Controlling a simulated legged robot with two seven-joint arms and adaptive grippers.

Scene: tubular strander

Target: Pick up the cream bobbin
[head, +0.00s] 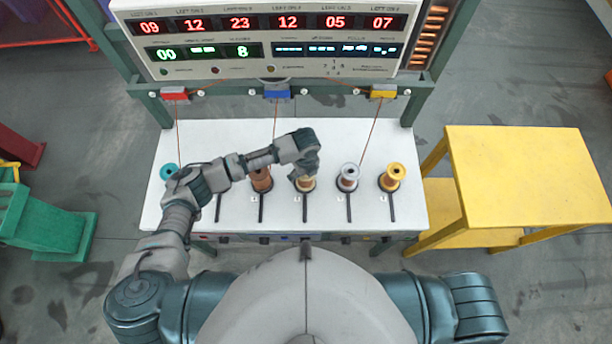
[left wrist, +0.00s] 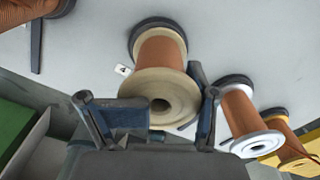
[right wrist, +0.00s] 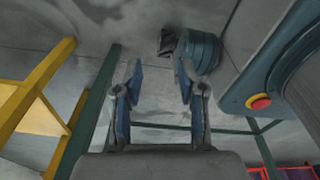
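The cream bobbin (head: 306,185) stands on the white table, mostly hidden under my left gripper (head: 303,176) in the head view. In the left wrist view the cream bobbin (left wrist: 164,88) shows its copper-coloured winding and cream flanges, on a dark round base. My left gripper (left wrist: 148,98) is open, with one finger at each side of the near flange. The right finger looks close to the flange, but I cannot tell if it touches. My right gripper (right wrist: 156,88) is open and empty in the right wrist view, away from the bobbins.
On the white table (head: 235,138) stand a teal bobbin (head: 169,171), a brown bobbin (head: 261,180), a silver-white bobbin (head: 348,177) and a yellow bobbin (head: 393,176). A display panel (head: 265,45) rises behind. A yellow table (head: 525,180) stands at right.

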